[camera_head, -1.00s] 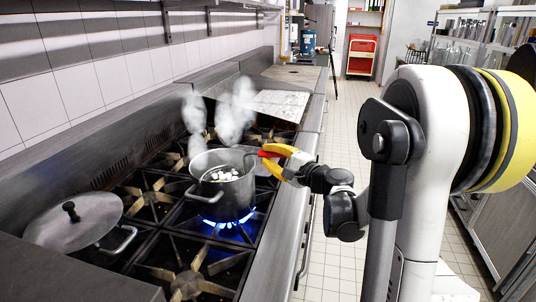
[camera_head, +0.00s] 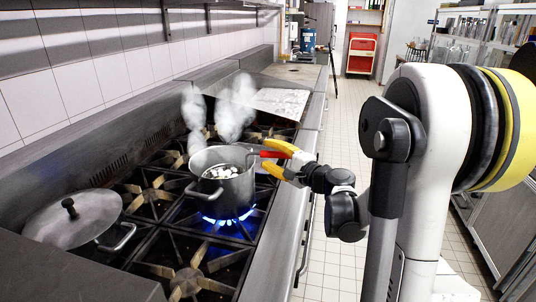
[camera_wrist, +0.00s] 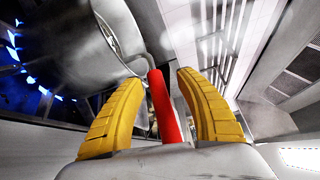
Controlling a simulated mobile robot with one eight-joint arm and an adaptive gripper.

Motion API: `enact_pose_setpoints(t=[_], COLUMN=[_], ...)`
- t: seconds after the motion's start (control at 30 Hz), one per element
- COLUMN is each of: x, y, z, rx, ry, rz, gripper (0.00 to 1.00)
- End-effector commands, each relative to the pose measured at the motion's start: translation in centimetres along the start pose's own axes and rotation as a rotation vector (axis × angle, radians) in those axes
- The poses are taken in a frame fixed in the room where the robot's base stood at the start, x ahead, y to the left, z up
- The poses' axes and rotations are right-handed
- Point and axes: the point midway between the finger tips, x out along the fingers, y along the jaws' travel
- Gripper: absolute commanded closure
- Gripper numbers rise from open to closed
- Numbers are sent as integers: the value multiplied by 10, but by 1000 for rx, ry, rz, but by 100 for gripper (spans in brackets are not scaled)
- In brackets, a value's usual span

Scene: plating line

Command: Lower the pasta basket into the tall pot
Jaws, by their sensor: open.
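The tall pot (camera_head: 234,196) stands on a lit burner with steam rising above it. The pasta basket sits inside the pot, mostly hidden by the pot wall, with white pieces (camera_head: 221,172) showing in the opening. Its red handle (camera_head: 273,154) sticks out over the rim to the right. My gripper (camera_head: 272,161) is open, with its yellow fingers on either side of the handle. In the wrist view, the red handle (camera_wrist: 163,108) lies between the spread fingers of my gripper (camera_wrist: 157,78), with a gap on each side.
Blue flames (camera_head: 228,220) burn under the pot. A lid (camera_head: 75,222) lies on the stove at the left. Empty burner grates (camera_head: 190,280) surround the pot. The tiled wall is behind, and the floor aisle (camera_head: 335,130) is clear at the right.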

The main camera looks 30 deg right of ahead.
Motion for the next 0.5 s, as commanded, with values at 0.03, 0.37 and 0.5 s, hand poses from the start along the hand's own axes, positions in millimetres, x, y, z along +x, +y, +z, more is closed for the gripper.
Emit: enact_pose_setpoints(t=[0.03,0.37,0.5], x=[-6,-77,-100], y=[0,0,0], z=[-1,-1,-1], rx=[0,2,2], ry=[3,5,3], rz=[-1,-1,-1], gripper=[57,57,57])
